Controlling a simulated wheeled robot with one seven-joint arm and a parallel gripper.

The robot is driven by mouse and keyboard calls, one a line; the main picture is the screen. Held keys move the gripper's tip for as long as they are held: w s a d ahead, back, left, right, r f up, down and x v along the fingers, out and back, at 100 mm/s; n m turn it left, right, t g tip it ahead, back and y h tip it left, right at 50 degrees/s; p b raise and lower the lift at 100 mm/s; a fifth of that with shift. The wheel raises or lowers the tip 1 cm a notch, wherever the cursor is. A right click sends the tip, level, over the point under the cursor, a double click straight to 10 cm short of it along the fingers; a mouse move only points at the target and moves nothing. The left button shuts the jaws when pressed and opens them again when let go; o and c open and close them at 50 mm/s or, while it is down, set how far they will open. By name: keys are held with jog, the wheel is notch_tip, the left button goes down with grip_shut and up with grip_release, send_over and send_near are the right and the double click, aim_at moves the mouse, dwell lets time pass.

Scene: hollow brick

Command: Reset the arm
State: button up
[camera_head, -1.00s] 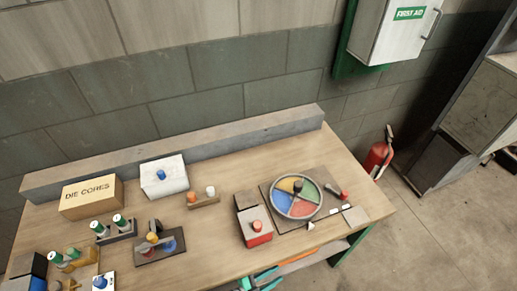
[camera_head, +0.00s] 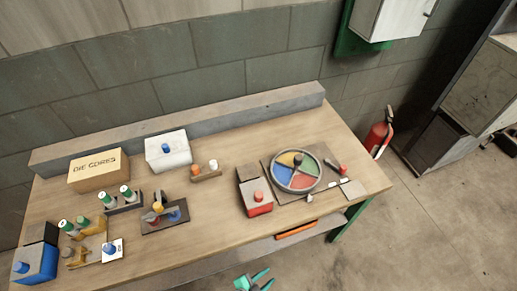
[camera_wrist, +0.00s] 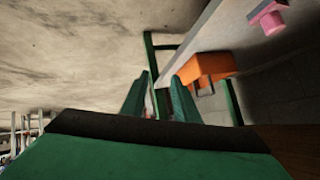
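My gripper (camera_head: 254,280) is at the bottom edge of the head view, in front of the bench's front edge and apart from everything on it. Its two green fingers stand apart with nothing seen between them. In the wrist view, the gripper (camera_wrist: 158,95) also shows its fingers spread, with a gap between them. Most of my arm is out of the head view.
The wooden bench (camera_head: 232,205) holds a color wheel (camera_head: 297,171), a red-and-grey box (camera_head: 256,197), a DIE CORES box (camera_head: 98,170), a white box (camera_head: 167,151) and small fixtures. An orange item (camera_head: 296,230) is below its front edge. A fire extinguisher (camera_head: 378,137) stands right; floor there is clear.

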jog(key=s+a+r+n+t+y, duration=0.2)
jog(key=s+a+r+n+y, duration=0.4)
jog(key=s+r+n, duration=0.3)
notch_tip(320, 180, up, 28)
jog(key=s+d+n+t+y, duration=0.1)
jog(key=s+d+n+t, duration=0.1)
jog(key=t, duration=0.4)
jog(key=d+n, duration=0.1)
jog(key=n, duration=0.1)
jog(key=shift+s+n+y, duration=0.3)
jog(key=shift+s+n, duration=0.1)
